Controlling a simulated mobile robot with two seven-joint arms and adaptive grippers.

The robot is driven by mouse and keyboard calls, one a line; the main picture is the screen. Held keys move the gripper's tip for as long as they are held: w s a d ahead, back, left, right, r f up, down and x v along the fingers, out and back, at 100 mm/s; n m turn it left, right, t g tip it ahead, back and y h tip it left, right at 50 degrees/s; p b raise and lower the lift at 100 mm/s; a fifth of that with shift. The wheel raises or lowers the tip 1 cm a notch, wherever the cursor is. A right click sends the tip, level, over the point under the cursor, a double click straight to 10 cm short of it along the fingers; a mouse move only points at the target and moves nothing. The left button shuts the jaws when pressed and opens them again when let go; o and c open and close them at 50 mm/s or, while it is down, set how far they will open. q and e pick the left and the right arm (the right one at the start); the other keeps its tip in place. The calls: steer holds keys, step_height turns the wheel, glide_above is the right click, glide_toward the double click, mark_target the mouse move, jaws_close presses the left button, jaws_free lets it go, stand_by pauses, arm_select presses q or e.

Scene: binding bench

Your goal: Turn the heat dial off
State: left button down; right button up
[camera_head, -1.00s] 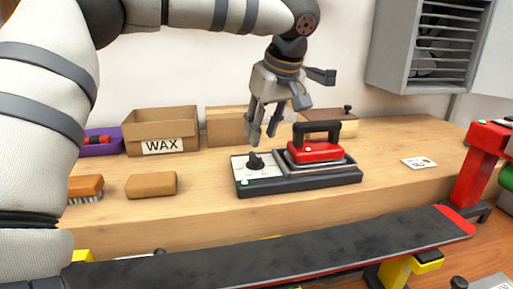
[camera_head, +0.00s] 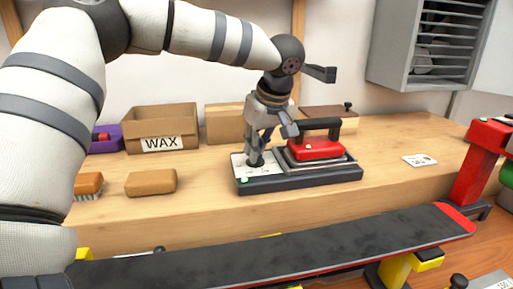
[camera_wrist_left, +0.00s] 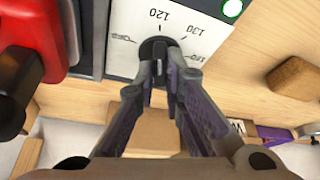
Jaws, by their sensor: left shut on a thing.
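The heat dial (camera_head: 256,162) is a black knob on the white panel of the iron's dark base (camera_head: 300,180). My left gripper (camera_head: 257,151) reaches down onto it from above. In the left wrist view its fingers (camera_wrist_left: 160,80) are shut on the dial (camera_wrist_left: 153,48), one on each side. The dial's pointer is hidden or too unclear to read. A green light (camera_wrist_left: 232,8) shows at the panel corner. My right gripper is not in view.
The red iron (camera_head: 316,148) with a black handle rests right beside the dial. A wax box (camera_head: 162,144), a tan block (camera_head: 151,182) and a brush (camera_head: 88,184) are to the left. A dark board (camera_head: 270,258) lies across the front. The bench right of the iron is mostly clear.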

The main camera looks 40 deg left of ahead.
arm_select(q)
steer(key=n+g, duration=0.1)
steer(key=n, duration=0.1)
steer(key=n+g, duration=0.1)
steer(key=n, duration=0.2)
steer(key=shift+w+n, duration=0.2)
steer(key=shift+n, duration=0.1)
steer(key=n+g, duration=0.1)
steer(key=n, duration=0.2)
steer(key=shift+f+b, duration=0.1)
steer(key=shift+b, duration=0.25)
steer(key=shift+w+n+g+h, duration=0.1)
steer(key=shift+n+g+h, duration=0.5)
steer(key=shift+n, duration=1)
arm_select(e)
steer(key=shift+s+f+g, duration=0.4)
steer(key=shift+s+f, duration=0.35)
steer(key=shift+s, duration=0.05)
arm_select(q)
steer(key=c, duration=1.7)
jaws_free()
steer(key=shift+r, duration=0.2)
